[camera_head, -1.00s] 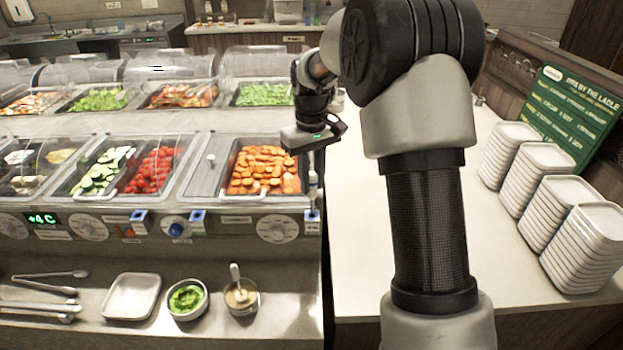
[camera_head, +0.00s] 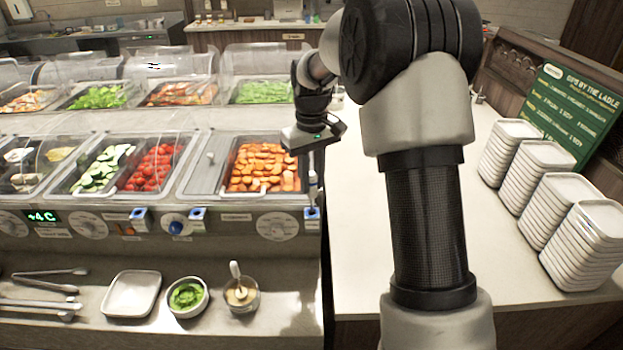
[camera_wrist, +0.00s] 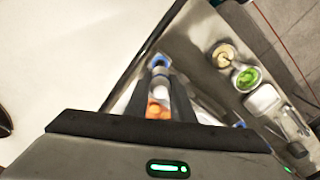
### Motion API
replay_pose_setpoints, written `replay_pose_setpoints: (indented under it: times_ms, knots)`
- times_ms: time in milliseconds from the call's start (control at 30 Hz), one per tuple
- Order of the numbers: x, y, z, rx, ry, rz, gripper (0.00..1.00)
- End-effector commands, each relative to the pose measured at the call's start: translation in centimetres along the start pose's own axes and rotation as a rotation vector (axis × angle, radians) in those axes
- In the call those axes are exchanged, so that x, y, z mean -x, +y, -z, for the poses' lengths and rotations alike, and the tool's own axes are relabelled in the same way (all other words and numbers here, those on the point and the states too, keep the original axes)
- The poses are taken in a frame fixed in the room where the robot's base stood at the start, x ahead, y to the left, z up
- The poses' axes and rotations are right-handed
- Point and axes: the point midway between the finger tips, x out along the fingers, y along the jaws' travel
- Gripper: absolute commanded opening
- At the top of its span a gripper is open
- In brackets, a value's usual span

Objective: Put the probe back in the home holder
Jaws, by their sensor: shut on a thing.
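The probe (camera_head: 313,183) is a slim white, upright stick below my gripper (camera_head: 314,158) at the right end of the food counter. In the wrist view my gripper (camera_wrist: 158,88) is shut with the probe (camera_wrist: 159,82) between its two dark fingers. A blue-topped holder (camera_head: 312,213) is on the counter front directly below the probe; it also shows as a blue square (camera_wrist: 158,61) at the probe's far end in the wrist view. I cannot tell whether the probe's tip is inside it. Two similar blue holders, one in the middle (camera_head: 198,214) and one farther left (camera_head: 139,214), are along the front.
A pan of orange carrot pieces (camera_head: 262,166) lies just left of the probe. Dials and a blue knob line the counter front. A sauce cup (camera_head: 241,295) and a bowl of green sauce (camera_head: 187,297) stand on the lower shelf. Stacked white plates (camera_head: 585,245) stand right.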

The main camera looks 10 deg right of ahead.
Motion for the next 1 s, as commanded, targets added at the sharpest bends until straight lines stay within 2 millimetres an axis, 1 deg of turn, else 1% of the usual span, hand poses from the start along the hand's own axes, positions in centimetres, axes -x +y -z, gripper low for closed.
replay_pose_setpoints:
  times_ms: [1000]
  knots:
    - [-2.4, 0.0, 0.0, 0.000, -0.001, 0.000, 0.00]
